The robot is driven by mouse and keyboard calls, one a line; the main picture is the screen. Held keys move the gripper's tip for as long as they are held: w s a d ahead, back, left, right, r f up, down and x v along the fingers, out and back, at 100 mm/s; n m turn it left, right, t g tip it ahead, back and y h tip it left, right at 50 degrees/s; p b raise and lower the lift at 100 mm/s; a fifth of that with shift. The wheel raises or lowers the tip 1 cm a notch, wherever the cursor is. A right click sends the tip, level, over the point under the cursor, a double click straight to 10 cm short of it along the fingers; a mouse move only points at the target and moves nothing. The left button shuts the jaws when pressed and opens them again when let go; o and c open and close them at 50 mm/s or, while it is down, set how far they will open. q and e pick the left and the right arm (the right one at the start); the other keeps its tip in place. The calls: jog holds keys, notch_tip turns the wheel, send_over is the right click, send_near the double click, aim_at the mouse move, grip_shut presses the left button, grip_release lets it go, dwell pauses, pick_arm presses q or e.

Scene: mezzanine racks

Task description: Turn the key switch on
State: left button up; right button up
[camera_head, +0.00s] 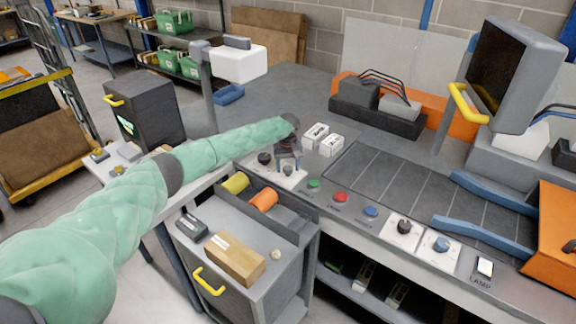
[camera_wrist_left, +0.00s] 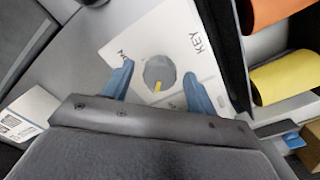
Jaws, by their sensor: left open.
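The key switch (camera_wrist_left: 158,71) is a round grey knob with a yellow mark, on a white plate (camera_wrist_left: 150,38) lettered KEY and ON. In the left wrist view its yellow mark points down, away from the ON lettering. My left gripper (camera_wrist_left: 157,88) is open, with one blue finger on each side of the knob; I cannot tell whether they touch it. In the head view my left gripper (camera_head: 288,152) points down over the front left of the console and partly hides the switch. My right gripper is not in view.
Green, red and blue buttons (camera_head: 371,211) and two more knobs (camera_head: 404,227) line the console edge to the right. Small white boxes (camera_head: 331,145) stand just behind my gripper. A bin with yellow and orange rolls (camera_head: 263,200) sits in front, above a grey cabinet.

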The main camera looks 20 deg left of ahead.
pick_arm(q)
jog(key=shift+c, duration=0.2)
jog(key=c, duration=1)
jog(key=shift+o, duration=0.2)
